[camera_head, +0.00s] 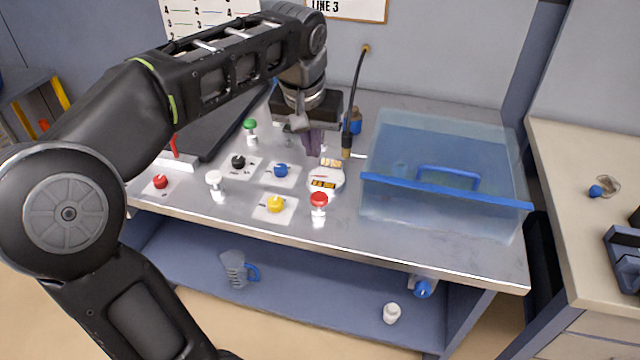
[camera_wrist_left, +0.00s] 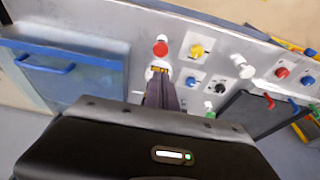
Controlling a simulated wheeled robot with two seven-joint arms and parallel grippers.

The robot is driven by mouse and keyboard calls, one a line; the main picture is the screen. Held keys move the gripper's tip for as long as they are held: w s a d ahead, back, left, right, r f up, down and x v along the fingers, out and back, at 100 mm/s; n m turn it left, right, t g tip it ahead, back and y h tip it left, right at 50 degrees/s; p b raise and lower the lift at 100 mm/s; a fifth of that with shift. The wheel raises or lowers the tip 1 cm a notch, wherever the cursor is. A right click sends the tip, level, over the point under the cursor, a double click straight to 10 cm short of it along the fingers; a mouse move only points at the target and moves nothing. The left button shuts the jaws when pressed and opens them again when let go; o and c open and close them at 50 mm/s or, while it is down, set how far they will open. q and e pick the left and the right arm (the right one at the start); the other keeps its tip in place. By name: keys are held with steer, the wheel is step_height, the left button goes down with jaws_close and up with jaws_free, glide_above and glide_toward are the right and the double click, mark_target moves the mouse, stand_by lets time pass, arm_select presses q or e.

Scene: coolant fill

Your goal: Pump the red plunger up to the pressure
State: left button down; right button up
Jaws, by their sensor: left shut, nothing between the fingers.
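The red plunger (camera_head: 319,200) stands at the front edge of the metal bench, a red round cap on a white body. It also shows in the wrist view (camera_wrist_left: 160,48), just beyond my fingertips. A white gauge (camera_head: 326,180) with a small lit display sits right behind it; my fingers partly cover it in the wrist view. My left gripper (camera_head: 314,146) points down over the bench behind the gauge, apart from the plunger. Its fingers (camera_wrist_left: 163,84) are together and empty. My right gripper is in neither view.
Green (camera_head: 249,125), black (camera_head: 238,161), blue (camera_head: 281,170), yellow (camera_head: 275,203), white (camera_head: 214,179) and red (camera_head: 160,182) knobs stand left of the plunger. A translucent blue bin (camera_head: 450,205) fills the right side. A black hose (camera_head: 357,90) hangs behind.

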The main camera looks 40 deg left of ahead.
mark_target(318, 199)
arm_select(q)
steer(key=x, duration=0.4)
steer(key=p+x, duration=0.1)
steer(key=x, duration=0.4)
steer(key=s+p+x, duration=0.1)
steer(key=x, duration=0.4)
steer(key=shift+d+f, duration=0.15)
steer(key=shift+d, duration=0.1)
step_height(318, 199, down, 3)
steer(key=b, duration=0.3)
steer(key=shift+s, duration=0.1)
